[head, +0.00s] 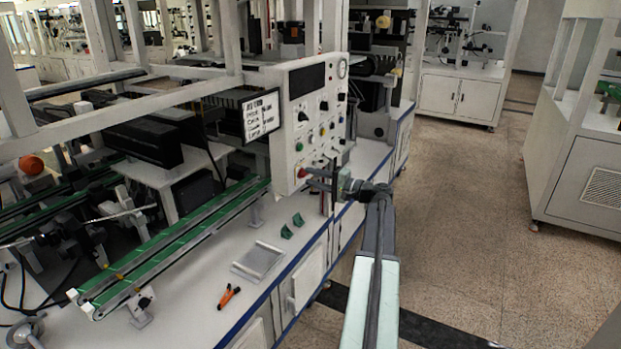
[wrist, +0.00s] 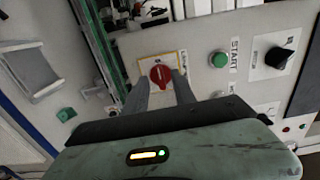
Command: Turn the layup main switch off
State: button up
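The red rotary switch (wrist: 160,74) sits on a yellow-edged plate on the white control panel (head: 290,150). In the head view the red switch (head: 301,173) is low on the panel, partly behind my gripper (head: 322,181). In the wrist view my gripper (wrist: 163,84) points at the panel with its fingers apart, one to each side of the red knob. The gap looks about as wide as the knob; I cannot tell whether the fingers touch it. The lettering around the knob is too small to read.
A green START button (wrist: 219,59) and a black selector knob (wrist: 277,57) are right of the switch. Below the panel, the white bench holds green blocks (head: 287,231), a grey tray (head: 258,261) and an orange-handled tool (head: 229,296). The aisle floor at right is clear.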

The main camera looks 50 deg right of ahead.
jog(key=v, duration=0.6)
jog(key=shift+s, duration=0.35)
jog(key=w+a+f+n+g+y+p, duration=0.1)
jog(key=w+a+f+n+g, duration=0.2)
jog(key=a, duration=0.8)
jog(key=w+a+f+n+g+y+p, duration=0.15)
jog(key=w+a+f+g, duration=0.3)
jog(key=a, duration=0.65)
jog(key=w+a+f+n+g+y, duration=0.1)
jog(key=w+a+f+n+g, duration=0.25)
jog(key=a, duration=0.75)
jog(key=s+a+f+n+g+h+p, duration=0.1)
jog(key=s+a+f+n+g+h, duration=0.1)
jog(key=a, duration=0.6)
jog(key=s+a+f+n+g+h+p, duration=0.1)
jog(key=s+a+f+n+g+h, duration=0.1)
jog(key=s+a, duration=0.3)
jog(key=s+a+f+n+g+h+p, duration=0.1)
jog(key=s+a+f+n+g+h, duration=0.1)
jog(key=a, duration=0.9)
jog(key=shift+s+f+n+h, duration=0.5)
jog(key=shift+s+f+h, duration=0.1)
jog(key=shift+s+h, duration=0.3)
